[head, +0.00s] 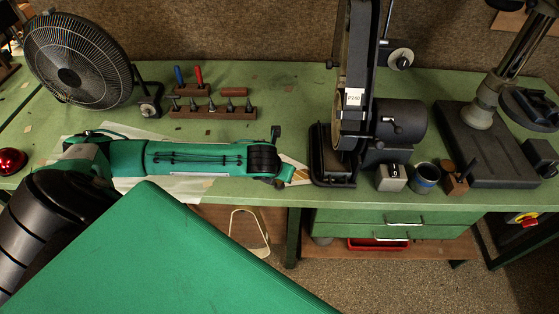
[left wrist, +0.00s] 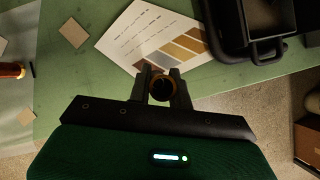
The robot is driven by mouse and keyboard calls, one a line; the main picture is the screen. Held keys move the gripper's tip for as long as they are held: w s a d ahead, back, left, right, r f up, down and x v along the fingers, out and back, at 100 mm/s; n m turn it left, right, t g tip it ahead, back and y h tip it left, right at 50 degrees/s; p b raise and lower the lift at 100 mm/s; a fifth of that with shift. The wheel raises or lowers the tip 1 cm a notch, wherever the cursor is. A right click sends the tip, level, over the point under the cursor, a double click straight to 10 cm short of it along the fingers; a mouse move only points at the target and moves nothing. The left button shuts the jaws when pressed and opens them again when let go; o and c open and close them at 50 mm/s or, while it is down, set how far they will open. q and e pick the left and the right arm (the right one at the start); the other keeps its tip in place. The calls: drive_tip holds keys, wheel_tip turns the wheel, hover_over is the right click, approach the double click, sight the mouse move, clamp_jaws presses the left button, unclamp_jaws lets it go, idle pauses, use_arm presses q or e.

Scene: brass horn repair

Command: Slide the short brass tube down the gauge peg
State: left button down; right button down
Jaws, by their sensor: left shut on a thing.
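My left gripper (left wrist: 160,88) is shut on the short brass tube (left wrist: 162,97). In the left wrist view the tube shows end-on as a dark hole with a thin brass rim between the two dark fingers. In the head view my left arm reaches over the bench and the left gripper (head: 279,172) is near the front edge; its fingertips and the tube cannot be made out there. A brown rack (head: 213,112) with several dark upright pegs stands behind the arm. Which peg is the gauge peg I cannot tell. My right gripper is not in view.
A belt sander (head: 352,140) stands right of the left gripper. A card with colour swatches (left wrist: 160,38) lies below it. A fan (head: 78,62), a small metal block (head: 391,178), a cup (head: 426,177) and a drill stand (head: 485,140) also occupy the green bench (head: 285,105).

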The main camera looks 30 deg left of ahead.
use_arm(q)
drive_tip(key=shift+f+b, duration=0.35)
drive_tip(key=shift+f, duration=0.75)
drive_tip(key=c, duration=1.2)
unclamp_jaws()
drive_tip(key=b+v, duration=0.2)
drive_tip(key=v, duration=1.1)
drive_tip(key=shift+s+r, duration=0.15)
drive_tip(key=shift+r, duration=0.25)
